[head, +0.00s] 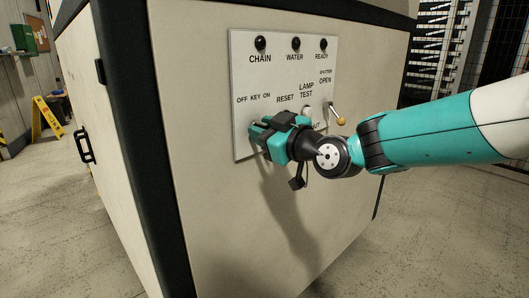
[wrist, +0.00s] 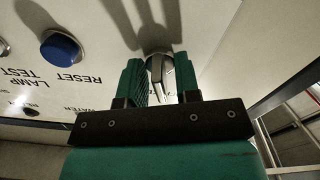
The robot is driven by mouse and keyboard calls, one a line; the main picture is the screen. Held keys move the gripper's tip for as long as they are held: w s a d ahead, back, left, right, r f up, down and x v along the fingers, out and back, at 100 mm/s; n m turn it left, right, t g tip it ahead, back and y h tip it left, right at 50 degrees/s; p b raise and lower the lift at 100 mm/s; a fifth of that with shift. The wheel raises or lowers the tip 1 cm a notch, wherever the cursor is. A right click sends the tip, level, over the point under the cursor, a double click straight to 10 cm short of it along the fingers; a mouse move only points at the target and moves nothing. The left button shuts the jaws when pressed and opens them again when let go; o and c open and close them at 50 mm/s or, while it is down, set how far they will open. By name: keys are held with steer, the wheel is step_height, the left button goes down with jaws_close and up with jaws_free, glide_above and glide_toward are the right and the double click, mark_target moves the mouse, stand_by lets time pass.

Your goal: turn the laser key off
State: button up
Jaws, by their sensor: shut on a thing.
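The control panel (head: 243,75) is a white plate on the cabinet's front face, with an "OFF KEY ON" label at its lower left. My gripper (head: 259,131) is at the panel just below that label and hides the key in the head view. In the wrist view the laser key (wrist: 157,66) is a silvery metal piece in a round collar at the panel, between the green fingers of my gripper (wrist: 159,78). The fingers are shut on it. Whether the key points to OFF or ON cannot be read.
A blue RESET button (wrist: 60,48) is beside the key. Three dark lamps, CHAIN, WATER and READY (head: 322,43), line the panel's top. A yellow floor sign (head: 47,118) stands far left.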

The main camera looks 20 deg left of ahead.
steer(key=shift+f+n+b, duration=0.1)
steer(key=shift+n+b, duration=0.9)
steer(key=shift+b, duration=0.3)
steer(key=o, duration=0.5)
steer(key=b+v, duration=0.2)
steer(key=v, duration=1.5)
steer(key=shift+s+d+b, duration=0.15)
steer(key=shift+d+b, duration=0.05)
steer(key=shift+b, duration=0.15)
